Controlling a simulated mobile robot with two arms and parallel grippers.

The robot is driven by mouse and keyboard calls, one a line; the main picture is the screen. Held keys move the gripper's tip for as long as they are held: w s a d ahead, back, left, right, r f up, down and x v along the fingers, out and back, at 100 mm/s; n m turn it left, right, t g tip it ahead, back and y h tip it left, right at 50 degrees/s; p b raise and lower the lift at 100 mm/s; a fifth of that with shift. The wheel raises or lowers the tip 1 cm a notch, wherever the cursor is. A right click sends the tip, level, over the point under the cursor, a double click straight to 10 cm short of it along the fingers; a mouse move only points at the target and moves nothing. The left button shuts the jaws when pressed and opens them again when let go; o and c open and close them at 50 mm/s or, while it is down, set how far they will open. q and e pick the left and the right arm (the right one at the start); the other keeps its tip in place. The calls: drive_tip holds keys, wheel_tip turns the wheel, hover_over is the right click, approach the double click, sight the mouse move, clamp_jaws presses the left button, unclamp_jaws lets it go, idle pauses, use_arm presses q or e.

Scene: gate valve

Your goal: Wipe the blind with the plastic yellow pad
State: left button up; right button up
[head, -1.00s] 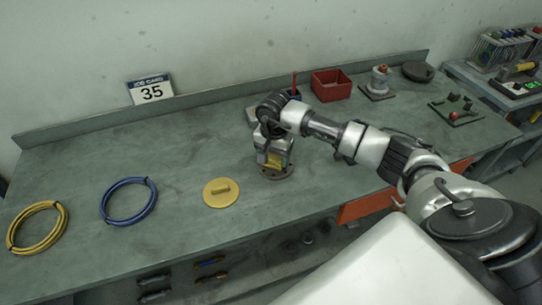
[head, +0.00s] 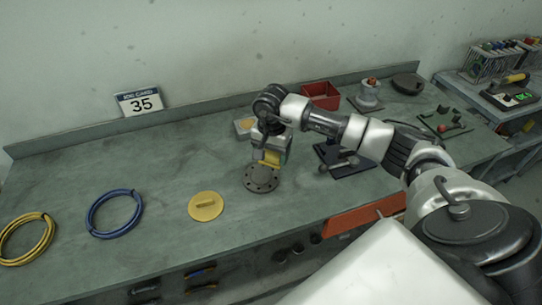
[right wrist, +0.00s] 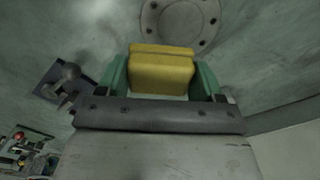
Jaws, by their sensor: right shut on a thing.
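The blind (head: 261,179) is a dark grey round disc with bolt holes around its rim, lying flat on the green workbench (head: 160,180). It also shows at the top of the right wrist view (right wrist: 180,22), partly cut off by the frame edge. My right gripper (head: 271,152) is shut on the yellow pad (right wrist: 161,70), a block held between its green fingers. In the head view the gripper and pad are at the blind's far edge and cover a little of it. I cannot tell whether the pad touches it. My left gripper is not in view.
A yellow disc with a raised grip (head: 206,206) lies left of the blind. Blue (head: 115,213) and yellow (head: 27,239) hose coils lie further left. A dark blue stand with a handle (head: 345,162) is to the right. A red bin (head: 321,96) stands behind.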

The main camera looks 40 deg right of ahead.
drive_tip(key=shift+d+r+p, duration=0.15)
drive_tip(key=shift+r+p, duration=0.2)
drive_tip(key=shift+r, duration=1)
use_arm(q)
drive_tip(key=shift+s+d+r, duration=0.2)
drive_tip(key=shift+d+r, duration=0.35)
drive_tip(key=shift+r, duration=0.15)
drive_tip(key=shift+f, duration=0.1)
